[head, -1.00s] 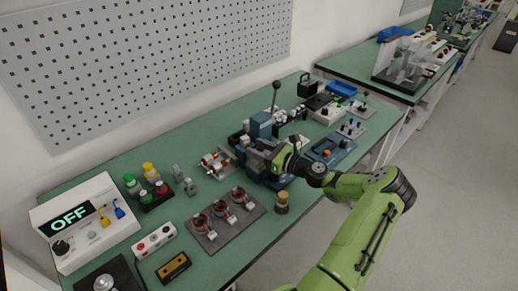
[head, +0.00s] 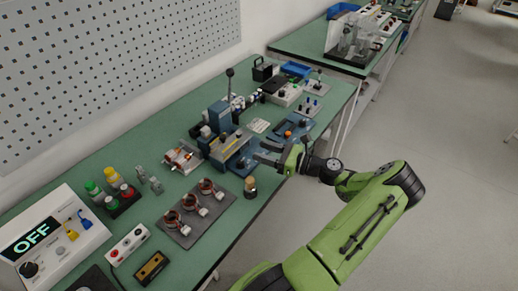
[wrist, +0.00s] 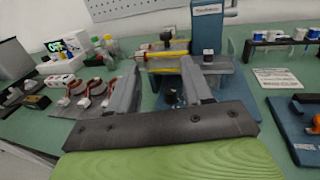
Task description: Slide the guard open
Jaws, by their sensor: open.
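A blue press-like fixture (head: 220,118) with a lever stands on the green bench. At its front is a grey panel with yellow edging (head: 236,142), which looks like the guard; the yellow edging shows in the wrist view (wrist: 168,56). I cannot tell how far it is slid. A dark knob (wrist: 208,55) stands at its right in the wrist view. My gripper (head: 260,152) is open and empty, just in front of the fixture. In the wrist view its two fingers (wrist: 160,66) point towards the panel, apart from each other, and partly cover it. Contact cannot be told.
A tray with copper-wound stators (head: 196,211) and a small brown-topped jar (head: 250,186) lie left of my gripper. A blue fixture (head: 290,132) stands to the right. A control box reading OFF (head: 48,238) stands at the far left. The floor right of the bench is clear.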

